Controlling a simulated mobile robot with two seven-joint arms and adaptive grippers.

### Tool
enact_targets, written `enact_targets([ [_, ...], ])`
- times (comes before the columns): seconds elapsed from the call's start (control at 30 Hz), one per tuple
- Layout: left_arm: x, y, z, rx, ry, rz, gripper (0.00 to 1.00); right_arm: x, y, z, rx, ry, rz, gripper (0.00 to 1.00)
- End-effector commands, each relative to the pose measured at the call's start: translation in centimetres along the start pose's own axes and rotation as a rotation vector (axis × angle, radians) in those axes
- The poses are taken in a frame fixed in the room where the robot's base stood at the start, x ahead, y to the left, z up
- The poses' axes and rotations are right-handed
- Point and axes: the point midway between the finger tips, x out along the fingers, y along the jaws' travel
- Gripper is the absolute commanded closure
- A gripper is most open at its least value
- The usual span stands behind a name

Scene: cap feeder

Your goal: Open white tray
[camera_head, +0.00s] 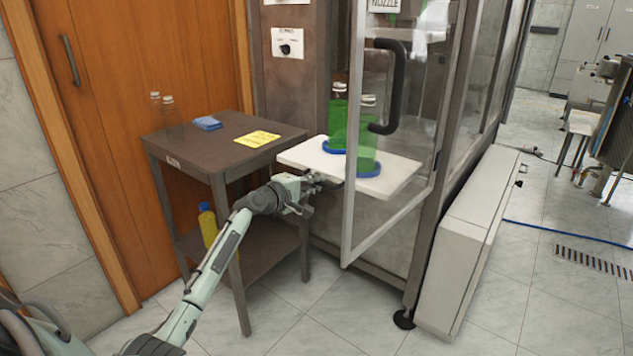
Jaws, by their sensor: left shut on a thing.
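The white tray (300,154) juts out of the cabinet, level, with its right part seen through the open glass door. Two green containers with blue bases stand on it, one (338,125) farther back and one (367,150) nearer, seen through or beside the glass. My left gripper (325,181) is at the front edge of the tray, low and toward its left part, and is shut on the tray edge. Its fingertips are small and partly hidden against the tray. My right gripper is not in view.
The glass door (346,215) with a black handle (390,88) stands open close right of my left gripper. A dark side table (215,146) with a blue cloth (208,123), a yellow note (257,139) and small clear bottles stands left. A yellow bottle (208,224) is below. Floor in front is clear.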

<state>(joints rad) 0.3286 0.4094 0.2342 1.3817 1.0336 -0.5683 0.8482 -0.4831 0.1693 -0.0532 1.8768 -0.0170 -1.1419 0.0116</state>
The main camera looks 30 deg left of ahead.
Motion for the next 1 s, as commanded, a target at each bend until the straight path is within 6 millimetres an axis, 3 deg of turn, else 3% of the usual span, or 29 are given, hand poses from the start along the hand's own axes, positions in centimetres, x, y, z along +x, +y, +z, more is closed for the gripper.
enact_targets([
  [0.5,0.03,0.00,0.14,-0.001,-0.002,0.000,1.00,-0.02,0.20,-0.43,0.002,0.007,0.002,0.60],
  [0.53,0.03,0.00,0.14,-0.001,-0.002,0.000,0.89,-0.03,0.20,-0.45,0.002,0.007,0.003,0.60],
  [0.6,0.03,0.00,0.13,-0.001,-0.002,0.000,0.81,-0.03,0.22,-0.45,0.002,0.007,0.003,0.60],
  [1.0,-0.82,-0.05,-0.01,-0.001,0.000,0.001,0.81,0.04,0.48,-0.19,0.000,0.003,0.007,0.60],
])
